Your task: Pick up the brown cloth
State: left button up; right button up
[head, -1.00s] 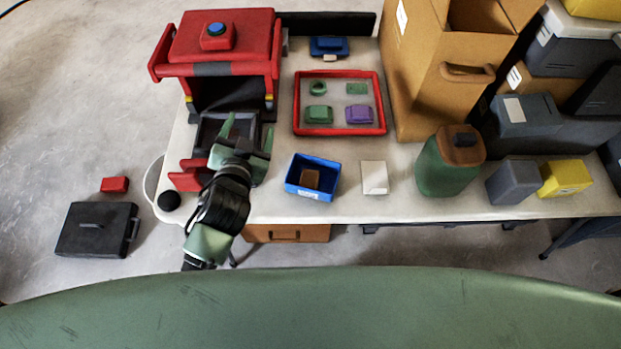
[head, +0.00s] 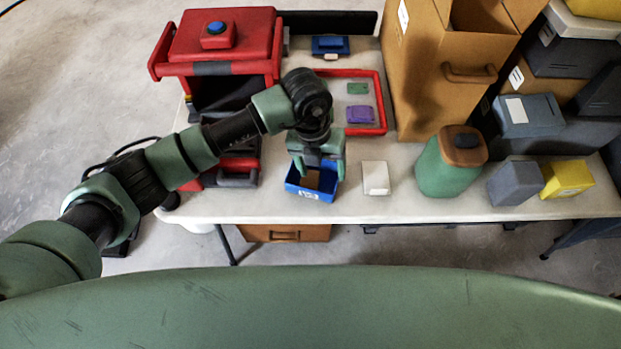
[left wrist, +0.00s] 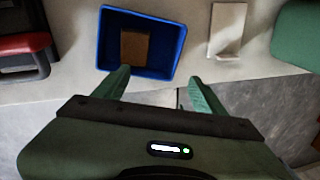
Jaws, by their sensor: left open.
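The brown cloth (head: 311,179) lies as a small square inside the blue bin (head: 326,194) near the table's front edge. My left gripper (head: 319,165) is over the bin, open and empty. The open fingers of my left gripper (left wrist: 155,85) are near the bin's near edge, apart from the cloth. My right gripper does not show.
A white block (head: 375,177) stands right of the bin, and a green canister (head: 447,165) with a brown top beyond it. A red-rimmed tray (head: 381,105) with small items lies behind. A red machine (head: 222,45) stands at the back left.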

aim_at(310, 180)
pick_arm(q)
jog(key=a, duration=0.1)
jog(key=w+a+y, duration=0.1)
jog(key=a, duration=0.1)
jog(key=shift+w+a+f+t+y, duration=0.2)
jog(key=shift+w+t+y, duration=0.1)
jog(key=shift+w+y, duration=0.1)
jog(key=shift+s+f+b, duration=0.1)
jog(key=shift+f+b, duration=0.85)
jog(key=f+b, duration=0.2)
jog(key=f, duration=0.1)
jog(key=f+b, duration=0.1)
jog(key=f, duration=0.1)
jog(key=shift+d+f+b, duration=0.25)
jog(key=shift+d+b, duration=0.1)
jog(key=shift+b, duration=0.05)
jog(key=shift+w+r, duration=0.1)
jog(key=shift+w, duration=0.1)
jog(key=c, duration=1.4)
jog(key=shift+r, duration=0.1)
